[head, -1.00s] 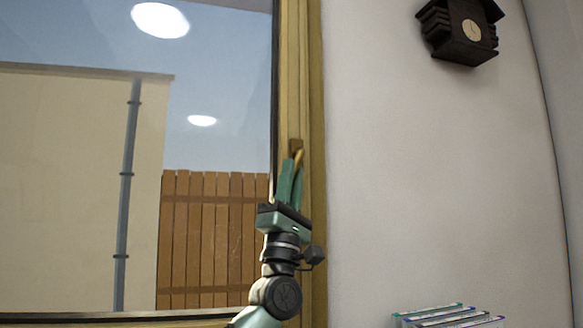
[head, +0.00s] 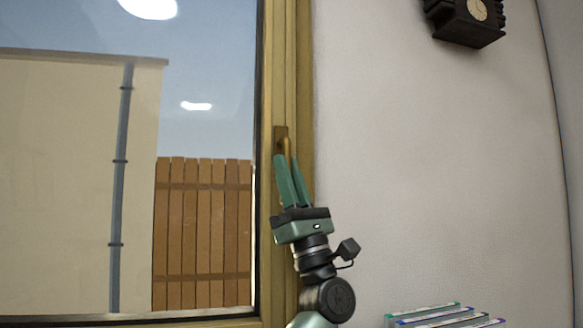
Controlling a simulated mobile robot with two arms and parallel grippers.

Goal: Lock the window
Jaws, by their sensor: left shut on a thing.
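The window (head: 264,228) fills the left side of the head view, its wooden frame upright and its glass showing a wall and fence outside. A brass-coloured handle (head: 288,147) sits on a brown plate (head: 280,136) on the right upright of the frame. The handle points down, and its lower part is hidden by my fingers. My left gripper (head: 287,160) comes up from below, its green fingers shut on the handle. My right gripper is not in view.
A dark wooden clock (head: 468,18) hangs on the white wall at the upper right. Several flat boxes (head: 440,316) lie at the bottom right. The wall between the window and these things is bare.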

